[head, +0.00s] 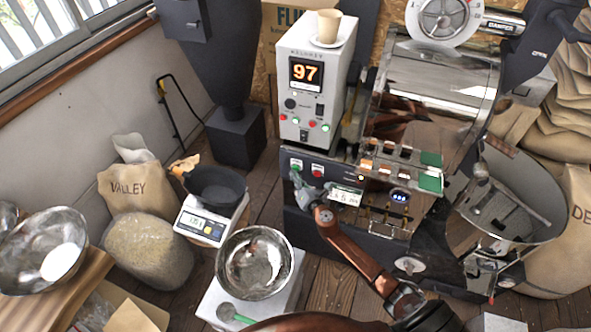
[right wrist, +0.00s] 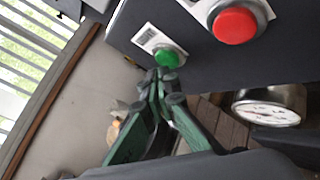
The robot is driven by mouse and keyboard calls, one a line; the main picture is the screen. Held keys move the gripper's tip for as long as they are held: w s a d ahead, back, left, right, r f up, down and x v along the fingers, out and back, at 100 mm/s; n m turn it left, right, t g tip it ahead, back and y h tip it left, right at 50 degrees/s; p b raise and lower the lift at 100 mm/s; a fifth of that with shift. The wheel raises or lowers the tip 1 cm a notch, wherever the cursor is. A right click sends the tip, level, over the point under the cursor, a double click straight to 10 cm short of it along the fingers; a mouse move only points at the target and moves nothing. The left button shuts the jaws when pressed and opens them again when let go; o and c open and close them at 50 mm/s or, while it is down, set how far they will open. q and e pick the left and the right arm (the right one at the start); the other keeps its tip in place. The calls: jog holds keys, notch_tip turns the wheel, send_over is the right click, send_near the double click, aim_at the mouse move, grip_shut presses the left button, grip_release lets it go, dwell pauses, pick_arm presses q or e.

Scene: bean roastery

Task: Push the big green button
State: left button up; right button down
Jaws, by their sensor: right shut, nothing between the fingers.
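The green button (head: 295,164) sits on the dark front panel of the roaster base, left of a red button (head: 318,173). In the right wrist view the green button (right wrist: 167,57) shows beside a white label, with the red button (right wrist: 235,25) nearer the camera. My right gripper (head: 297,180) is just below the green button in the head view. In the right wrist view its shut, empty fingertips (right wrist: 162,80) reach the button's lower edge. I cannot tell whether they touch it. My left gripper is not in view.
A white control box (head: 310,90) reading 97 stands above the panel, with a cup on top. A metal bowl (head: 255,262) and a scale (head: 203,224) stand to the left. In the right wrist view a round gauge (right wrist: 268,107) is at the right.

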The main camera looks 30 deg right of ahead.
jog(key=shift+s+a, duration=0.25)
jog(key=shift+a, duration=0.1)
jog(key=s+a, duration=0.1)
jog(key=s+a+p, duration=0.1)
jog(key=s+a, duration=0.1)
jog(key=shift+s+a, duration=0.15)
jog(key=shift+a, duration=0.15)
dwell(0.3)
dwell(0.6)
jog(key=s+d+f+m+g, duration=0.2)
jog(key=s+f+m+g, duration=0.15)
jog(key=s+f, duration=0.65)
jog(key=s+d+f+m+g+h, duration=0.1)
jog(key=s+d+f+m+g, duration=0.3)
jog(key=f, duration=1.1)
jog(key=s+d+f+m+g, duration=0.1)
jog(key=s+f+m, duration=0.5)
jog(key=s+f, duration=0.5)
jog(key=s+a+f+m+g, duration=0.2)
jog(key=s+f+m, duration=0.2)
jog(key=s, duration=1)
jog(key=s+a+f+m+g+y, duration=0.1)
jog(key=s+a+f+m+g, duration=0.1)
jog(key=s+f, duration=0.6)
jog(key=s+a+f+m+g, duration=0.2)
jog(key=s+f+m, duration=0.4)
jog(key=s, duration=1.4)
jog(key=shift+f+m+g+y, duration=0.3)
jog(key=shift+m+g, duration=0.25)
jog(key=shift+g, duration=0.1)
